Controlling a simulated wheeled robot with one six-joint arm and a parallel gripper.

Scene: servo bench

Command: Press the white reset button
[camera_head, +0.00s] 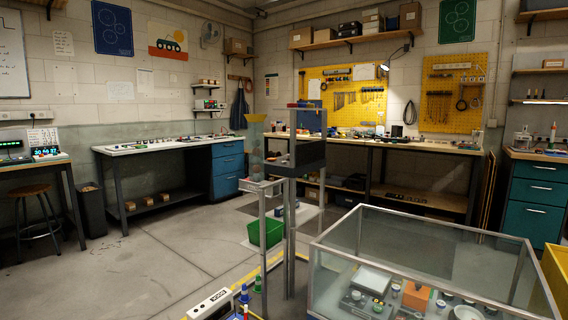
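I cannot pick out a white reset button with certainty. A glass-walled case (330,262) with a grey metal frame stands at the lower right. Inside it are a white square plate (371,280), an orange block (416,296) and several small round pale parts, one of them a white disc (467,313) at the bottom edge. Whether any of these is the button is too small to tell. My gripper does not show in this view.
A metal-framed stand (290,220) rises mid-picture, beside a green bin (265,232). A white device (211,304) is at the bottom edge. Workbenches line the walls; a stool (38,192) stands left. Open floor (160,250) lies left of centre.

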